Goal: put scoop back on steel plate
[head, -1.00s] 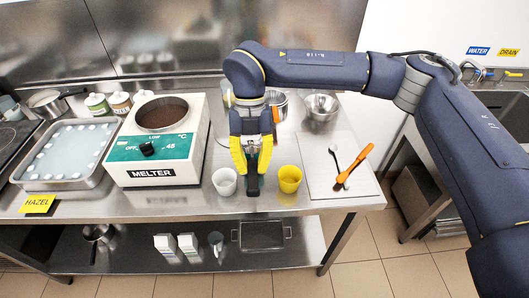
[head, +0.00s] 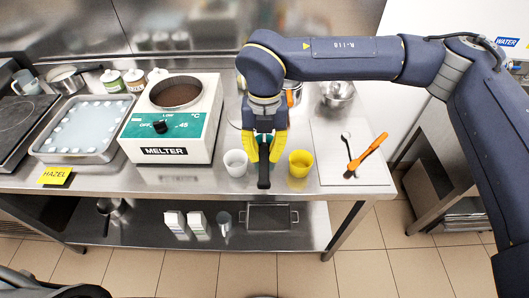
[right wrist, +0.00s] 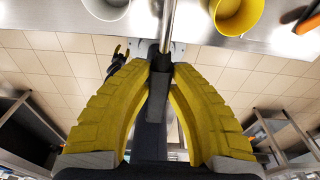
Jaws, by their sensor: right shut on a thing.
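My right gripper (head: 264,158) is shut on a dark handle (head: 263,178), between the white cup and the yellow cup near the counter's front edge. In the right wrist view the dark handle (right wrist: 158,95) is between the yellow fingers, and a thin steel shaft (right wrist: 167,25) runs on from it. This looks like the scoop; its head is hidden. A pale flat plate (head: 330,172) lies at the right of the counter, perhaps the steel plate. A spoon-like tool (head: 347,142) and an orange spatula (head: 372,148) lie on it. A small dark gripper, apparently my left, shows in the right wrist view (right wrist: 118,58).
The white cup (head: 235,163) and the yellow cup (head: 301,163) stand close on either side of the handle. The melter (head: 170,130) stands to the left, with a tray (head: 75,155) beyond it. A steel bowl (head: 337,93) stands behind the plate. The plate's left part is bare.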

